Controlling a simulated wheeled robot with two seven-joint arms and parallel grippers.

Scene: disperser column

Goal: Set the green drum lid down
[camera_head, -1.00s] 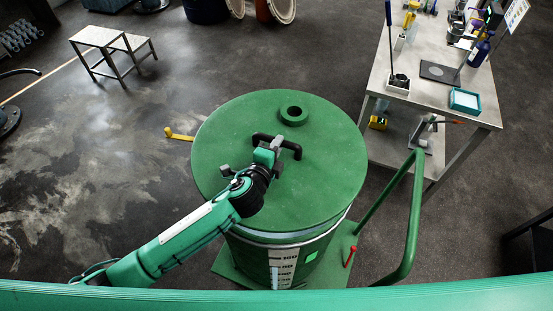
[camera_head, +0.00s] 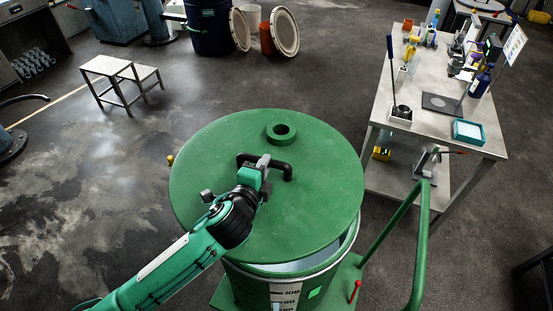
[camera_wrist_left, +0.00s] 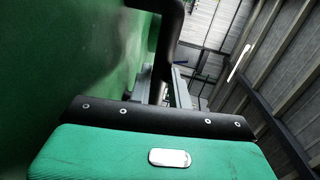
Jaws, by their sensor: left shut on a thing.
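The green drum lid (camera_head: 310,190) is a round disc with a raised ring opening and a black handle (camera_head: 283,165). My left gripper (camera_head: 262,163) is shut on the handle. The lid sits above the green drum (camera_head: 275,285), shifted to the left and back, so a strip of the pale open rim (camera_head: 325,262) shows at the lower right. The lid looks raised off the rim. In the left wrist view, the black handle (camera_wrist_left: 170,40) runs between the fingers beside the green lid surface (camera_wrist_left: 70,60). My right gripper is not in view.
The drum stands on a green trolley with a tubular handle (camera_head: 418,240). A grey workbench (camera_head: 440,125) with tools stands at the right. A small step stool (camera_head: 108,68) is at the upper left. The floor left of the drum (camera_head: 90,190) is clear.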

